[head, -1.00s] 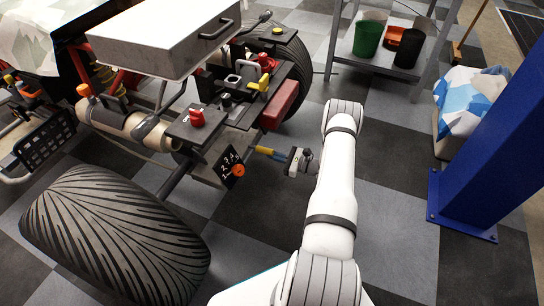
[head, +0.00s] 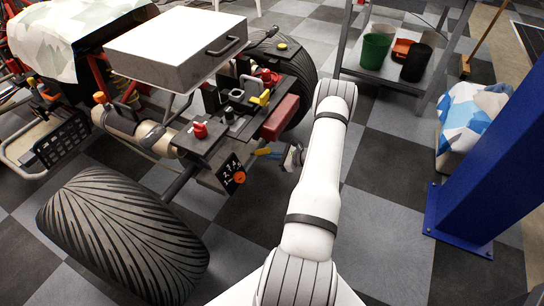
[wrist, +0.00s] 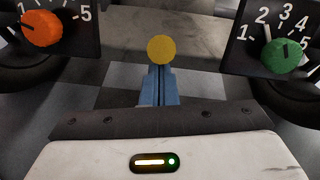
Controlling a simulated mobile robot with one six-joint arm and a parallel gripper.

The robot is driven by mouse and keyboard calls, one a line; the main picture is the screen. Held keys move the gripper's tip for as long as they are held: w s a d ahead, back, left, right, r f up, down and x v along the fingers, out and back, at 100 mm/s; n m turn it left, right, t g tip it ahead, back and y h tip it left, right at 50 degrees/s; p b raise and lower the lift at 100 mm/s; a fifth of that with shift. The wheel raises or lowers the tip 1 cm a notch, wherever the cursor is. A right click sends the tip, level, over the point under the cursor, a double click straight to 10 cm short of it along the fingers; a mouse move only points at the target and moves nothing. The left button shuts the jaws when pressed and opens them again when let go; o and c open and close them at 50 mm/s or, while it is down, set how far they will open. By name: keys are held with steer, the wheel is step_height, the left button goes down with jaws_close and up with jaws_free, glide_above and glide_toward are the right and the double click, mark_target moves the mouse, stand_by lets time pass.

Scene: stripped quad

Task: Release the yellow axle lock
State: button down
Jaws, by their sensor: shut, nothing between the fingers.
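In the wrist view a round yellow knob end (wrist: 161,49), which looks like the axle lock, sits straight ahead of my gripper (wrist: 161,74). The blue fingers are shut together with nothing between them. Their tips overlap the lower edge of the yellow disc in the picture; I cannot tell whether they touch it. In the head view a yellow piece (head: 264,151) shows at the vehicle's end, just left of my gripper (head: 279,154). A second yellow part, a lever (head: 261,97), sits on the deck above.
An orange dial (wrist: 41,29) and a green dial (wrist: 286,54) on numbered black plates flank the yellow knob. A large tyre (head: 125,230) lies left of my arm. A blue post (head: 490,150) and a shelf with buckets (head: 376,48) stand right. Floor around my arm is clear.

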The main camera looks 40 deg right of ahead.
steer(key=shift+w+d+r, duration=0.1)
steer(key=shift+d+r, duration=0.05)
steer(key=shift+r, duration=0.2)
step_height(320, 180, down, 4)
steer(key=s+d+b, duration=0.2)
steer(key=b, duration=0.2)
steer(key=r+p+v, duration=0.1)
steer(key=p+v, duration=0.2)
steer(key=v, duration=0.7)
steer(key=shift+a+p, duration=0.3)
steer(key=shift+p, duration=0.05)
